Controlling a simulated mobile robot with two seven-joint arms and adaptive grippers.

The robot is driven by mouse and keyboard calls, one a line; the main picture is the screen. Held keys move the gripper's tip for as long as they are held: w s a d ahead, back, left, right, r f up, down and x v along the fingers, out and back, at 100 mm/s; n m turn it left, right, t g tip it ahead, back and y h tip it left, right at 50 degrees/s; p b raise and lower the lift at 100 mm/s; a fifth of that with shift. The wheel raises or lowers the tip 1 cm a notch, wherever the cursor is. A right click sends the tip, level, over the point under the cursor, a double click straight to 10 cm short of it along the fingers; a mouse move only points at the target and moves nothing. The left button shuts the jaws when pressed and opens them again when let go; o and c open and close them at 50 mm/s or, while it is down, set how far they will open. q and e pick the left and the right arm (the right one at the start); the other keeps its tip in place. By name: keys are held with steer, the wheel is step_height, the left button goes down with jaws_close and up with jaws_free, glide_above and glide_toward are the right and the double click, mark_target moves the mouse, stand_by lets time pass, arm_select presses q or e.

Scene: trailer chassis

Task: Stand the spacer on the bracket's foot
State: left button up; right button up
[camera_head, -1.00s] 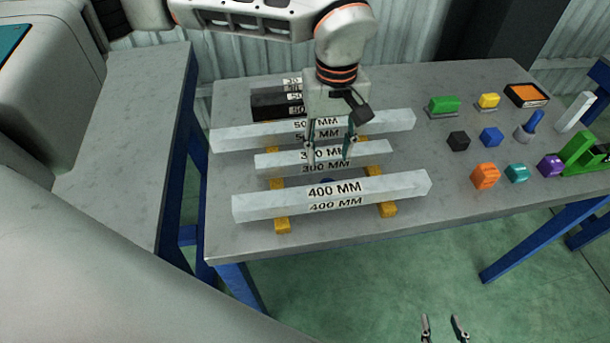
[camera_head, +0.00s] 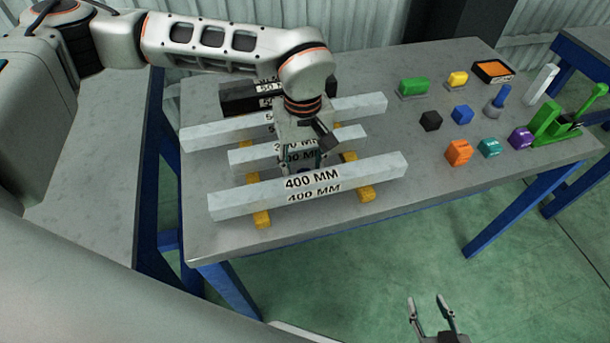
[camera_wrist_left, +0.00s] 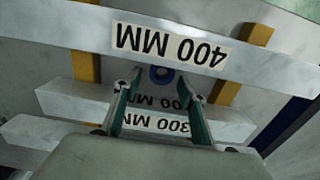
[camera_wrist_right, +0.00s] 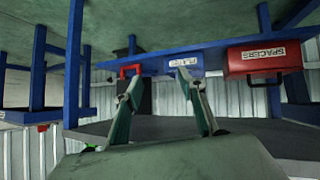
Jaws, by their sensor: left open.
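A small blue ring-shaped part, possibly the spacer (camera_wrist_left: 160,75), shows in the left wrist view beside the 400 MM bar, just ahead of my left fingertips; the bar partly covers it. My left gripper (camera_head: 302,166) points down among the pale bars, open, with its fingertips near the gap between the 300 MM and 400 MM bars. Its spread fingers (camera_wrist_left: 155,90) show nothing held. A green part with an upright and a flat foot (camera_head: 548,126), possibly the bracket, stands at the table's right end. My right gripper (camera_head: 426,302) is open and empty above the floor.
The 400 MM bar (camera_head: 235,202) and other pale bars rest across yellow supports (camera_head: 261,219). Several small coloured parts, including an orange one (camera_head: 458,152), stand right of them. Grey table (camera_head: 415,185) is clear between. A red SPACERS box (camera_wrist_right: 262,58) shows in the right wrist view.

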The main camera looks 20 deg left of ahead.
arm_select(q)
jaws_close()
